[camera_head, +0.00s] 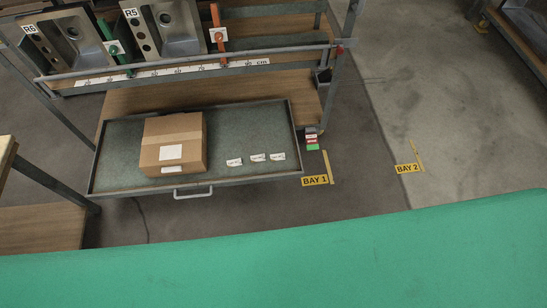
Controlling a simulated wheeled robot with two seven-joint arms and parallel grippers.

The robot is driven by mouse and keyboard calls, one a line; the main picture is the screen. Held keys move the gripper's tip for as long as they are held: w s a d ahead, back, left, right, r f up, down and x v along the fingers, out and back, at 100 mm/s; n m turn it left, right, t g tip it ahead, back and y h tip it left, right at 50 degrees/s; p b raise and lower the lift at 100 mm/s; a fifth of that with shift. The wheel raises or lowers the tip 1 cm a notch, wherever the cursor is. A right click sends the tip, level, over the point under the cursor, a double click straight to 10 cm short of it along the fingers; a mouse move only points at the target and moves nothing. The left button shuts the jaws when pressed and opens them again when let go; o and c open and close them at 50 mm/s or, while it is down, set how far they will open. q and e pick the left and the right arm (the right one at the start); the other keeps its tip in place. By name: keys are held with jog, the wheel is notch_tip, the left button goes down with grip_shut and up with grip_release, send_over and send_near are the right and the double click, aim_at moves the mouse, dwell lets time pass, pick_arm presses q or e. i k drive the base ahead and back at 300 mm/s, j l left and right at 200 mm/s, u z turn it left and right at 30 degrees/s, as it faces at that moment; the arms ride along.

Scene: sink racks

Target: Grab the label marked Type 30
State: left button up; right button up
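Three small white labels lie in a row on the grey-green mat of an open drawer (118,178): a left label (234,162), a middle label (258,157) and a right label (278,156). Their print is too small to read, so I cannot tell which is marked Type 30. A cardboard box (190,139) with white stickers sits in the drawer to the left of the labels. Neither of my grippers is in view.
The rack above the drawer holds steel sinks (164,28) behind a rail with a measuring strip (170,71). A small red, white and green item (312,140) is right of the drawer. Bay 1 (315,181) and Bay 2 (407,168) signs mark clear floor. A green surface fills the foreground.

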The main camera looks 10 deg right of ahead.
aim_at(278, 156)
jog(key=i+j, duration=0.35)
jog(key=j, duration=0.25)
jog(key=i+j+z, duration=0.2)
jog(key=j+z, duration=0.15)
jog(key=z, duration=0.15)
jog(key=i+j+z, duration=0.1)
jog(key=j+z, duration=0.4)
